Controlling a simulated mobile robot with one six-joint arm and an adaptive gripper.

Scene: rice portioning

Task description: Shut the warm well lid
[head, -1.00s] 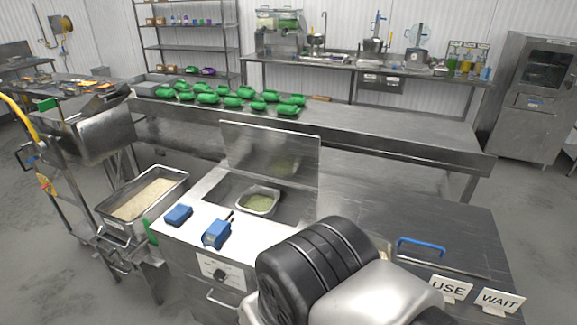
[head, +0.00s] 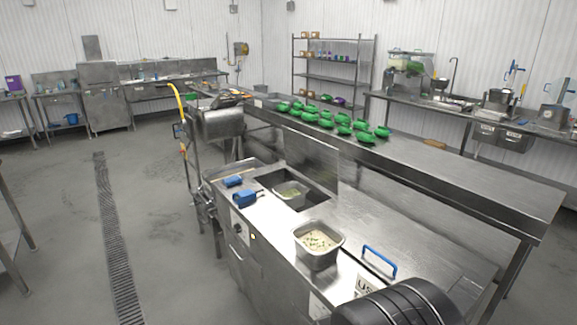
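The warm well lid (head: 311,160) is a flat steel panel. It stands upright at the back edge of the well, so the lid is open. The warm well (head: 265,181) is a rectangular opening in the steel counter. A small steel pan (head: 302,203) with green contents sits inside it. My gripper is out of view; only a dark, ribbed part of my arm shows at the bottom right, well away from the lid.
A steel pan (head: 318,257) with pale, flecked food stands on the counter in front of the well. Two blue devices (head: 245,198) lie left of the well. A blue handle (head: 380,262) is at the right. Green bowls (head: 325,122) line the bench behind.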

